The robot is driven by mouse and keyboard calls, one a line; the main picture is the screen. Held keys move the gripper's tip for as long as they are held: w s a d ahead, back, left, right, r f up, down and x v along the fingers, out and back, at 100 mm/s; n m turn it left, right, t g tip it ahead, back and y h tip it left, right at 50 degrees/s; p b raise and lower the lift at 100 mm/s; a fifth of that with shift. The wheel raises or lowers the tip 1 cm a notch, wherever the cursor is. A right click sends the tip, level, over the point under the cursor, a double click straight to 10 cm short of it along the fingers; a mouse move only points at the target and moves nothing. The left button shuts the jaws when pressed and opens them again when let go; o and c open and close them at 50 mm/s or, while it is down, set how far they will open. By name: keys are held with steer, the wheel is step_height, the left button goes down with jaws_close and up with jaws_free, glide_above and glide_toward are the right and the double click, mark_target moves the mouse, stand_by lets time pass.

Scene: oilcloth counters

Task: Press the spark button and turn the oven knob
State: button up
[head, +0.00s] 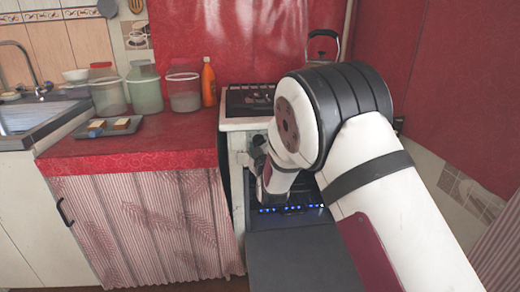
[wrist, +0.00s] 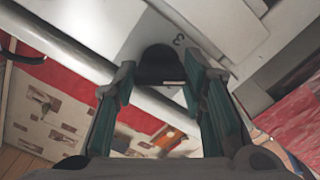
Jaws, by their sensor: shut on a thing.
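The oven knob (wrist: 159,60) is dark and sits on the pale front panel (wrist: 133,40), in the upper middle of the wrist view. A small mark like a 3 is printed beside it. My gripper (wrist: 160,80) has its green-sided fingers on either side of the knob and is shut on it. In the head view the white stove (head: 236,124) stands right of the red counter, and my arm covers much of its front. My gripper (head: 259,158) shows there only in part, close to the stove front. I cannot make out the spark button in either view.
A red oilcloth counter (head: 150,147) with a striped curtain lies to the left. It holds jars (head: 145,90), an orange bottle (head: 208,82) and a tray (head: 136,129). A kettle (head: 322,46) stands behind the stove. A red wall (head: 450,80) bounds the right side.

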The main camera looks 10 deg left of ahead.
steer(key=n+b, duration=0.1)
steer(key=n, duration=0.9)
steer(key=shift+f+b, duration=0.1)
steer(key=shift+b, duration=0.25)
steer(key=shift+n, duration=0.4)
steer(key=o, duration=1.2)
steer(key=shift+c, duration=0.2)
steer(key=v, duration=1.2)
